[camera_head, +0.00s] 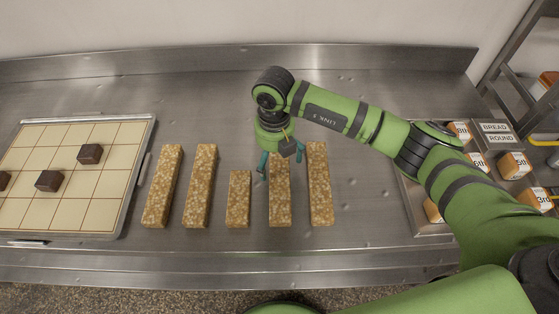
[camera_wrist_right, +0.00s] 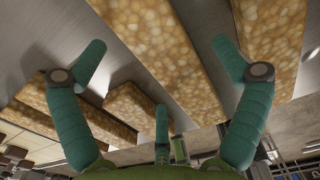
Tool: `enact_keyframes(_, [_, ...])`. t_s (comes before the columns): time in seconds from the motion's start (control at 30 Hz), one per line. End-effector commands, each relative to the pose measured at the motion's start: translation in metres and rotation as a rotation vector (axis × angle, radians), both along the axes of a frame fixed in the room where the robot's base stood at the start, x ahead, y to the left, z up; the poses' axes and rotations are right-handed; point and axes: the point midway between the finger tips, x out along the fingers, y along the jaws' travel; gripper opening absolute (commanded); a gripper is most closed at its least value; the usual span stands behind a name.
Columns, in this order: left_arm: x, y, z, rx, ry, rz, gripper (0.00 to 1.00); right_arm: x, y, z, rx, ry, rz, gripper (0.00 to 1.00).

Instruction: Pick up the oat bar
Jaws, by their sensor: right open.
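Several tan, grainy oat bars lie in a row on the steel counter. From left they are a first long bar (camera_head: 162,187), a second long bar (camera_head: 200,187), a shorter bar (camera_head: 238,198), a fourth bar (camera_head: 280,203) and a fifth bar (camera_head: 320,185). My right gripper (camera_head: 281,163) is open over the far part of the fourth bar, with its teal fingers to either side. In the right wrist view this bar (camera_wrist_right: 165,50) runs between the spread fingers; I see no contact. The gripper and wrist hide the bar's far end. My left gripper is out of view.
A gridded tray (camera_head: 128,165) with dark brown blocks lies at the left. At the right, partly behind my arm, a metal tray (camera_head: 428,229) holds labelled blocks. Neighbouring bars lie close on both sides. The counter (camera_head: 130,262) is bare in front.

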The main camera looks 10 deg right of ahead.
Motion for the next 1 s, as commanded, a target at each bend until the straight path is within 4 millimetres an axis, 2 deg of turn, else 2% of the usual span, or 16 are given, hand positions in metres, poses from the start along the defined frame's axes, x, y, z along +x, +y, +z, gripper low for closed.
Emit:
enact_keyframes(0.13, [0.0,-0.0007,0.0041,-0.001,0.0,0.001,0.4,-0.0004,0.0004,-0.0123,0.0,0.001,0.001,0.97])
enact_keyframes(0.33, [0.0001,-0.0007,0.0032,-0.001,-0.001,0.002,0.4,-0.0001,0.0006,-0.014,0.002,-0.001,0.002,0.97])
enact_keyframes(0.37, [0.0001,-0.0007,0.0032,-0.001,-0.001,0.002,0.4,-0.0001,0.0006,-0.0139,0.002,-0.001,0.002,0.93])
enact_keyframes(0.4, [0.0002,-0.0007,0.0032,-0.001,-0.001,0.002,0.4,-0.0001,0.0006,-0.0138,0.002,-0.001,0.002,0.77])
enact_keyframes(0.47, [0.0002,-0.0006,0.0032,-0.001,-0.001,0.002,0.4,-0.0001,0.0006,-0.0137,0.002,-0.001,0.002,0.53])
enact_keyframes(0.5, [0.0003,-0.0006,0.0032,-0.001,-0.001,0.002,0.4,-0.0001,0.0005,-0.0137,0.002,0.0,0.002,0.37])
enact_keyframes(0.53, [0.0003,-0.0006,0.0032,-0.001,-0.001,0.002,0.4,-0.0001,0.0005,-0.0137,0.002,0.0,0.002,0.25])
enact_keyframes(1.0, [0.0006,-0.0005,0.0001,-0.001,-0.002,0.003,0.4,0.0005,0.0005,-0.0087,0.003,-0.002,0.002,0.24])
